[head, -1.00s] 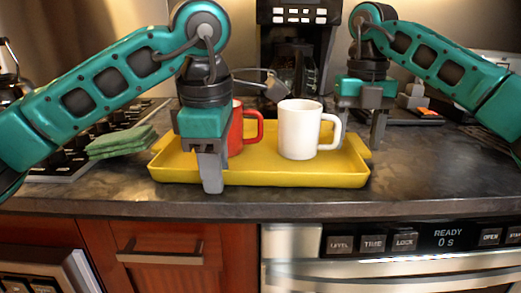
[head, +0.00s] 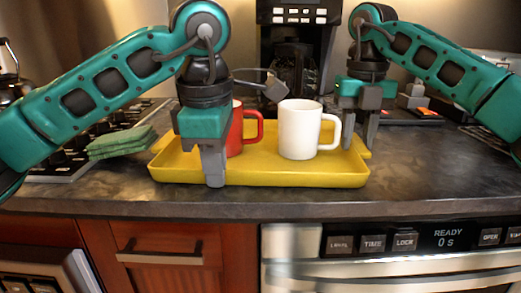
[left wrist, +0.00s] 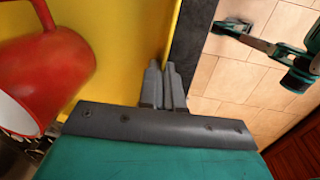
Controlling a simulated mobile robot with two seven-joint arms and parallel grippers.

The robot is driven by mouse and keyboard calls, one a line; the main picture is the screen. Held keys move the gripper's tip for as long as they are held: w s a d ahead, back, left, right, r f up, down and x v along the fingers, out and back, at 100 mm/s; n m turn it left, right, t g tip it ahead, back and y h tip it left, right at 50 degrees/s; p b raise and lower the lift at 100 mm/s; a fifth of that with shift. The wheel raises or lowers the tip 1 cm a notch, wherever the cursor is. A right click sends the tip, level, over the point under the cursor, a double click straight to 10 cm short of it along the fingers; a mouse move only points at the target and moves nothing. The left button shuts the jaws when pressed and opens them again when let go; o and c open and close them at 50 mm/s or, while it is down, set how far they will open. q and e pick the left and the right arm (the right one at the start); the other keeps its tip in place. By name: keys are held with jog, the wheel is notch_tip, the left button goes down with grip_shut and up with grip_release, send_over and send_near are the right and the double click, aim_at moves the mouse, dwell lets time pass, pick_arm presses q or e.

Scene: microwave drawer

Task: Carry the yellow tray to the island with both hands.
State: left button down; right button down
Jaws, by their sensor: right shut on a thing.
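The yellow tray (head: 270,176) lies on the dark counter near its front edge. A red mug (head: 236,130) and a white mug (head: 299,130) stand upright in it. My left gripper (head: 214,182) points down at the tray's front wall, left of the middle. In the left wrist view its fingers (left wrist: 165,85) are close together at the yellow wall, beside the red mug (left wrist: 45,75); they look shut on the wall. My right gripper (head: 361,143) is shut on the tray's right end, behind and right of the white mug; its exact contact is partly hidden.
A green cloth stack (head: 121,142) lies left of the tray, by the stove. A coffee maker (head: 295,55) stands behind. The counter (head: 430,175) is clear to the right. A drawer (head: 160,250) and an oven panel (head: 400,242) are below the front edge.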

pick_arm(q)
jog(key=shift+r, duration=0.1)
pick_arm(e)
jog(key=shift+r, duration=0.2)
